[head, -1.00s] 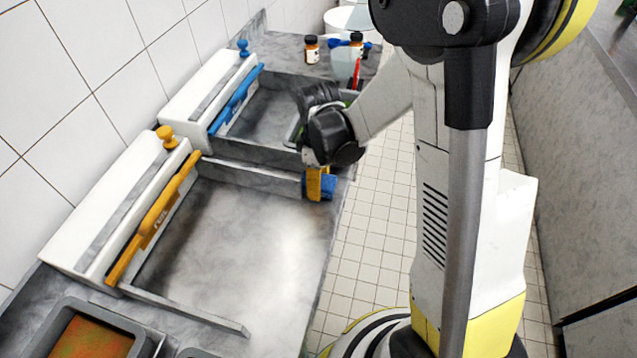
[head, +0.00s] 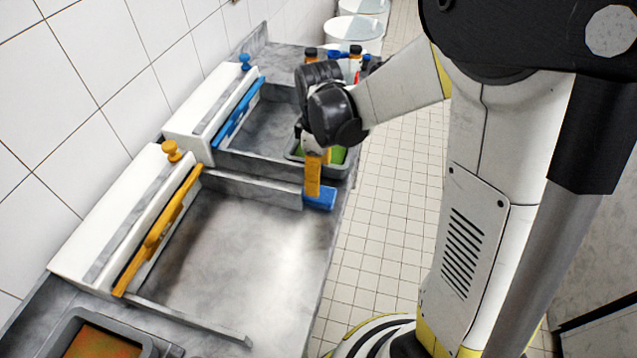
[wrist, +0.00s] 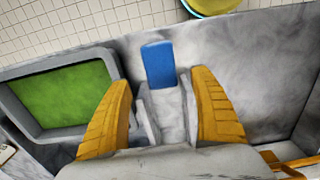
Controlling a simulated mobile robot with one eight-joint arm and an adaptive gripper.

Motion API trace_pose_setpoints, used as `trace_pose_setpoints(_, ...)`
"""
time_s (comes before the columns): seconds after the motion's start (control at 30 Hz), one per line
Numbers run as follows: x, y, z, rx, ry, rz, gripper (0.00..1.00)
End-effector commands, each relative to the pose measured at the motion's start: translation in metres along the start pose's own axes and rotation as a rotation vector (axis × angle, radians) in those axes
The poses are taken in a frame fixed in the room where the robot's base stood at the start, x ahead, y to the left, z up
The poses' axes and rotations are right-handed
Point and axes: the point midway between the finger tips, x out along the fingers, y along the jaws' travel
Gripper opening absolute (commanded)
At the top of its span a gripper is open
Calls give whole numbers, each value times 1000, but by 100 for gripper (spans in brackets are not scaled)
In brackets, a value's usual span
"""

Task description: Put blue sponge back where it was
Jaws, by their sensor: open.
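The blue sponge (head: 319,197) lies at the right end of the low grey divider between the two bays, near the counter's outer edge. In the wrist view the sponge (wrist: 159,64) lies flat ahead of my fingertips, between their lines. My gripper (head: 313,180) is above and beside it, with yellow fingers pointing down. In the wrist view my gripper (wrist: 165,100) is open, its yellow fingers wide apart with nothing held between them. The head view partly hides the sponge behind a finger.
A grey tray with a green inside (wrist: 62,92) stands close by on the left in the wrist view. White units with a blue bar (head: 238,112) and an orange bar (head: 160,228) line the wall. Bottles stand at the back. The front bay floor (head: 240,250) is clear.

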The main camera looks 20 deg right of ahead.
Motion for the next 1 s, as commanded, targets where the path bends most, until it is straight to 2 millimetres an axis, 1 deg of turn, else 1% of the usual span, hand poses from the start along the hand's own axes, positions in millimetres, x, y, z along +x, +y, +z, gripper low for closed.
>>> trace_pose_setpoints(0.03, -12, 0, 0, 0, 0, 0, 73)
trace_pose_setpoints(0.1, -23, 0, 0, 0, 0, 0, 73)
trace_pose_setpoints(0.27, -37, -1, 0, 6, 3, 3, 73)
trace_pose_setpoints(0.37, -50, -6, 4, 49, 20, 26, 73)
trace_pose_setpoints(0.47, -72, -17, 12, 148, 63, 75, 73)
trace_pose_setpoints(0.6, -106, -40, 28, 349, 168, 162, 73)
trace_pose_setpoints(0.7, -125, -57, 41, 497, 259, 215, 73)
trace_pose_setpoints(0.83, -140, -79, 56, 675, 383, 262, 73)
trace_pose_setpoints(1.0, -146, -97, 69, 839, 512, 287, 73)
